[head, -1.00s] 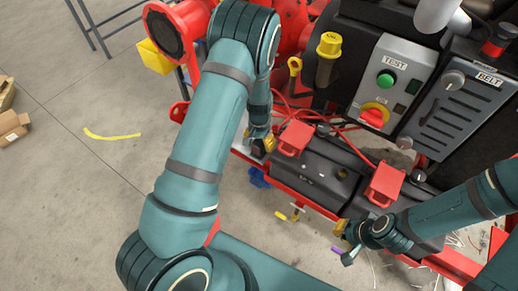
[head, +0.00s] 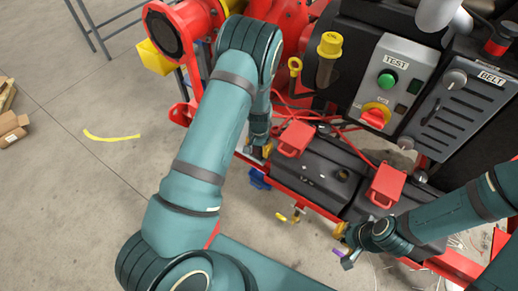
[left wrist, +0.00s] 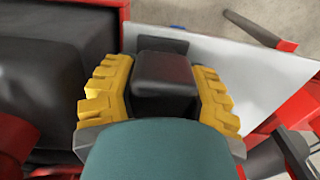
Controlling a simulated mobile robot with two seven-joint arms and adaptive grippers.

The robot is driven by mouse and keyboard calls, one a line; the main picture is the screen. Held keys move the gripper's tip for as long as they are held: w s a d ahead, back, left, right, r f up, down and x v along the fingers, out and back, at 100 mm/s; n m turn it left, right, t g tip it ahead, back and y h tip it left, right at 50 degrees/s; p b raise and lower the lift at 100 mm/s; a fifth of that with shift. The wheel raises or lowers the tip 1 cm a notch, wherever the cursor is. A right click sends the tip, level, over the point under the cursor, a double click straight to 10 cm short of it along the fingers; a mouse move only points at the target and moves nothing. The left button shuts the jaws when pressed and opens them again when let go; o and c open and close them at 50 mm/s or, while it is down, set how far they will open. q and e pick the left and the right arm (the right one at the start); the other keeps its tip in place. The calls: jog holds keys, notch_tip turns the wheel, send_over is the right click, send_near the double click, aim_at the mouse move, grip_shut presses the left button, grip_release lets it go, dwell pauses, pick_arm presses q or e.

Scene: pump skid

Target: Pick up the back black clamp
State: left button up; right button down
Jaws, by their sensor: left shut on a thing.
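In the left wrist view, a black block-shaped clamp (left wrist: 165,75) sits between the two yellow fingers of my left gripper (left wrist: 157,95), which are shut on it. A pale plate lies beneath and beside the clamp; I cannot tell whether they touch. In the head view, my left gripper (head: 259,152) is at the left end of the black battery, near its red terminal cover; my arm and fingers mostly hide the clamp there. My right gripper (head: 342,240) is low at the battery's front right edge, and its opening is unclear.
The black battery (head: 318,178) has two red terminal covers (head: 296,138) (head: 386,185). Red cables run behind it. A grey TEST panel (head: 394,85) and BELT panel (head: 457,110) stand behind. A blue piece (head: 259,179) hangs by the red frame. Open floor lies left.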

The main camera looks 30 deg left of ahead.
pick_arm(q)
jog(key=shift+r, duration=0.1)
notch_tip(320, 180, up, 10)
jog(key=shift+f+p, duration=0.1)
jog(key=shift+p, duration=0.85)
